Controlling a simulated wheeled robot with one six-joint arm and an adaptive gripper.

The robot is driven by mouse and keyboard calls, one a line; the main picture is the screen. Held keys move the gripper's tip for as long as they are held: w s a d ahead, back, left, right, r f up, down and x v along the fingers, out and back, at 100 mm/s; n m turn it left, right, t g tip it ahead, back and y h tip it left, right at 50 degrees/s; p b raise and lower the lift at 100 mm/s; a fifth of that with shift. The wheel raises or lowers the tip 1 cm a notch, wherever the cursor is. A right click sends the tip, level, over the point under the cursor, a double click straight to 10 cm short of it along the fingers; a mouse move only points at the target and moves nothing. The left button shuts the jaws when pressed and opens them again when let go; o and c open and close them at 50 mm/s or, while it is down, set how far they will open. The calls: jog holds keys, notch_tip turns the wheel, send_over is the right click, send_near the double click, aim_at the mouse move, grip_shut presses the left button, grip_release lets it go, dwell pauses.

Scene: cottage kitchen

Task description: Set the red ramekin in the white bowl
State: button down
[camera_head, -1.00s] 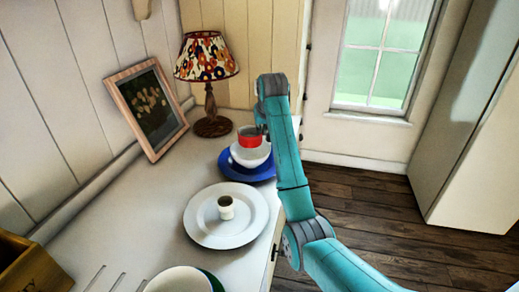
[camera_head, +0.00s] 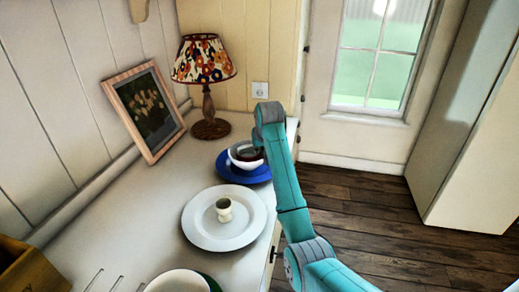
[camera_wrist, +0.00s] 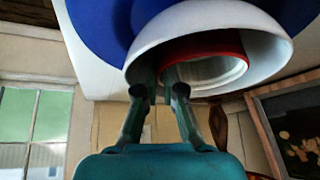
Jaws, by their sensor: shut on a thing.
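The white bowl (camera_head: 234,161) stands on a blue plate (camera_head: 228,174) near the far end of the counter. The red ramekin (camera_wrist: 215,42) is inside the bowl's rim in the wrist view, where the white bowl (camera_wrist: 146,58) surrounds it. My gripper (camera_wrist: 164,80) is shut on the ramekin's near side, with its fingers reaching into the bowl. In the head view my arm comes down at the bowl's right side, and the ramekin is mostly hidden in the bowl. I cannot tell whether its base touches the bowl's bottom.
A lamp (camera_head: 204,65) and a framed picture (camera_head: 145,110) stand behind the bowl. A white plate (camera_head: 200,232) with a small egg cup (camera_head: 224,210) lies nearer. Another white bowl (camera_head: 178,282) is at the front. The counter's right edge runs under my arm.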

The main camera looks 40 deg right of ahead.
jog(key=shift+f, duration=0.1)
jog(key=c, duration=1.6)
grip_release()
jog(key=shift+f, duration=0.1)
jog(key=shift+r, duration=0.3)
jog(key=v, duration=1.2)
jog(key=shift+r, duration=0.1)
